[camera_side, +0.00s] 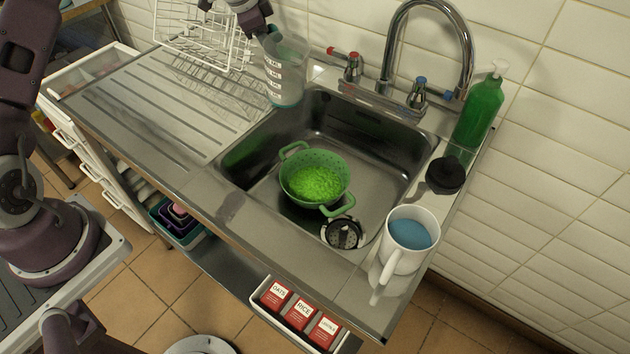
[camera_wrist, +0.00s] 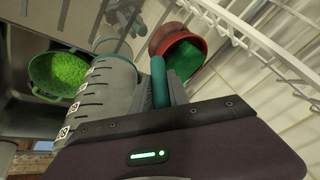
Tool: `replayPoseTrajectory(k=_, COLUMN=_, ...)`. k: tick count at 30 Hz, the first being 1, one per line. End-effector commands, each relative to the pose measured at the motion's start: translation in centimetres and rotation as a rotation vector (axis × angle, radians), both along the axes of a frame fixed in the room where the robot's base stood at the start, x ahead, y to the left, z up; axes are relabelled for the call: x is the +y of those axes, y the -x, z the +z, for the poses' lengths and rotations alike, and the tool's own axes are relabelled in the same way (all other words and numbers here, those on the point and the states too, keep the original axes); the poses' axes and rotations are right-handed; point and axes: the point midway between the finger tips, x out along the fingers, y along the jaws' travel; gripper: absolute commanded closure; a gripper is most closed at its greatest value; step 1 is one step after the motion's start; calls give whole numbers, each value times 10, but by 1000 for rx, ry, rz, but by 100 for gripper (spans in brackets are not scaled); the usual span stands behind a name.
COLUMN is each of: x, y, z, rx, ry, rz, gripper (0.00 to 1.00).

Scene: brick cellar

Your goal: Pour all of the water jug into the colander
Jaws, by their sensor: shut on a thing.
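My gripper (camera_side: 268,26) is at the back of the sink, shut on the teal handle (camera_wrist: 158,80) of the clear measuring jug. The jug (camera_side: 284,72) has printed marks and stands nearly upright at the sink's back left corner; it also shows in the wrist view (camera_wrist: 108,88). I cannot tell how much water is in it. The green two-handled colander (camera_side: 337,163) sits in the sink basin, apart from the jug, to its front right. It holds bright green peas (camera_side: 315,184) and also shows in the wrist view (camera_wrist: 40,88).
The steel sink (camera_side: 385,170) has a strainer (camera_side: 342,232) beside the colander. A tap (camera_side: 468,50) arches behind. A white mug (camera_side: 396,262) with blue contents, a black round object (camera_side: 446,174) and a green soap bottle (camera_side: 482,112) stand right. A white rack (camera_side: 200,35) is left.

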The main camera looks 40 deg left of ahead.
Motion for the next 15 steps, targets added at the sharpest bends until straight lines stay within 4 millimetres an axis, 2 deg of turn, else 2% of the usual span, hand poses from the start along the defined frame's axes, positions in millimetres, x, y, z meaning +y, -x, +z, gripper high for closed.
replayPoseTrajectory(k=5, x=5, y=-4, z=13, rx=67, ry=122, rz=0, gripper=100)
replayPoseTrajectory(k=11, x=6, y=-5, z=21, rx=101, ry=174, rz=-1, gripper=100)
replayPoseTrajectory(k=15, x=6, y=-6, z=43, rx=103, ry=181, rz=-1, gripper=100)
